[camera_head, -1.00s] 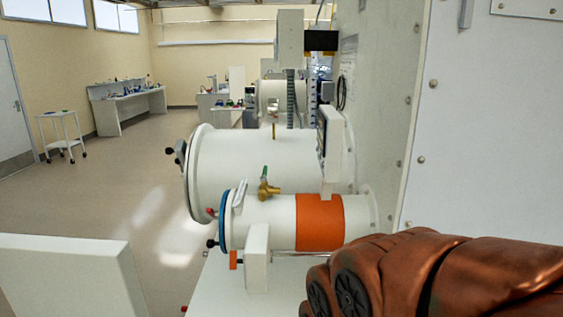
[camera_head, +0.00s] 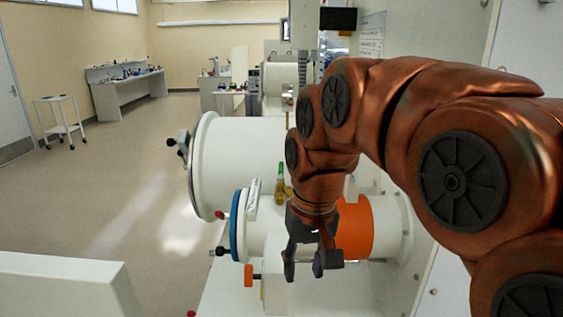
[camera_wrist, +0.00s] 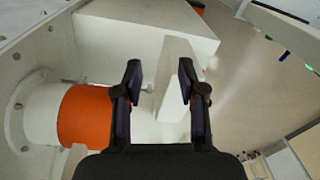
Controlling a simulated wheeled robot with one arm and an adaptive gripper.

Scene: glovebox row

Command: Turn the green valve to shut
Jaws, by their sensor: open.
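The green valve (camera_head: 281,171) shows in the head view as a small upright green handle on a brass body, on top of the smaller white cylinder (camera_head: 262,212). My wrist hides part of the brass body's right side. My gripper (camera_head: 305,270) points down, open and empty, lower in the picture than the valve and in front of the small cylinder. In the wrist view my gripper (camera_wrist: 160,75) has its two dark fingers apart, with a white block-like part beyond them. I cannot make out the valve in the wrist view.
The small cylinder has an orange band (camera_head: 354,232) and a blue ring (camera_head: 236,226). A larger white cylinder (camera_head: 240,160) lies behind it. A white wall panel stands at the right. An orange knob (camera_head: 249,275) sits low at the front. Open floor (camera_head: 110,190) lies left.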

